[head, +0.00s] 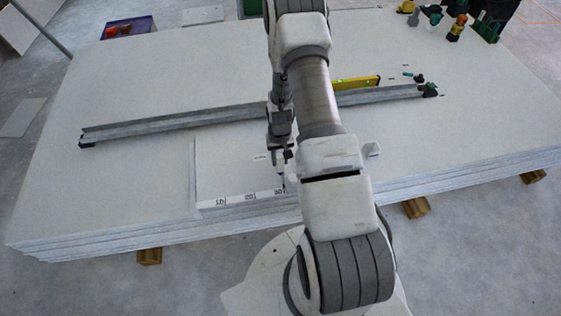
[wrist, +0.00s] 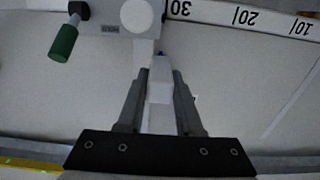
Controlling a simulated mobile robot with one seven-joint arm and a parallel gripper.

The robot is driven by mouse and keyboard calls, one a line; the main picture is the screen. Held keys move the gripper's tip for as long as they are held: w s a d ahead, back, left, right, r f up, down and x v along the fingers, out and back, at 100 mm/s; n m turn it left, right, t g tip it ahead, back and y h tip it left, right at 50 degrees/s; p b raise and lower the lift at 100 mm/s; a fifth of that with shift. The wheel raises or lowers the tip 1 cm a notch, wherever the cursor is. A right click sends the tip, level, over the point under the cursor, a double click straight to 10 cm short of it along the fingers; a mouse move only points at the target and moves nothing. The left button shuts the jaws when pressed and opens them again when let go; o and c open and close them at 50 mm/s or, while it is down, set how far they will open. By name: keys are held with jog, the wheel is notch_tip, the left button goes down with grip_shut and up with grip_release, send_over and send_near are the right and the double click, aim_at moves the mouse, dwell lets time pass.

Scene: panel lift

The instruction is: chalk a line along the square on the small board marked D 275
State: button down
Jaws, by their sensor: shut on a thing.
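My gripper (head: 285,175) is low over the front of the panel stack, partly hidden by my arm. In the wrist view its fingers (wrist: 160,95) are shut on a white stick-like chalk holder (wrist: 159,80) with a small dark blue tip near the scale. A white scale strip (head: 240,199) runs along the small board's front edge; its marks 10, 20 and 30 show in the wrist view (wrist: 245,18). The small pale board (head: 225,170) lies on the stack. A small label (head: 259,157) on it is too small to read. I cannot make out a drawn line.
A long metal rail (head: 170,125) lies across the stack behind, with a yellow level (head: 357,82) beside it. A green-handled clamp (wrist: 62,43) is close to my gripper in the wrist view.

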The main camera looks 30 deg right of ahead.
jog(key=shift+w+d, duration=0.1)
jog(key=shift+w, duration=0.3)
jog(key=shift+w, duration=0.1)
jog(key=shift+w+d+b, duration=0.3)
jog(key=shift+w+b, duration=0.15)
jog(key=shift+w, duration=0.45)
jog(key=shift+w+d+b, duration=0.3)
jog(key=shift+w+b, duration=0.2)
jog(key=shift+w, duration=0.45)
jog(key=shift+w+d+f, duration=0.1)
jog(key=shift+w+d, duration=0.1)
jog(key=shift+w, duration=0.55)
jog(key=shift+w+d, duration=0.25)
jog(key=shift+w, duration=0.55)
jog(key=shift+w+d+f, duration=0.1)
jog(key=shift+w+d, duration=0.1)
jog(key=shift+w, duration=0.55)
jog(key=shift+w+d+r, duration=0.15)
jog(key=shift+w+d, duration=0.1)
jog(key=shift+w, duration=0.55)
jog(key=shift+w+d+r, duration=0.1)
jog(key=shift+w+d, duration=0.1)
jog(key=shift+w, duration=0.6)
jog(key=shift+w, duration=0.1)
jog(key=shift+w+d+f, duration=0.1)
jog(key=shift+w+d, duration=0.15)
jog(key=shift+w, duration=0.6)
jog(key=shift+w, duration=0.1)
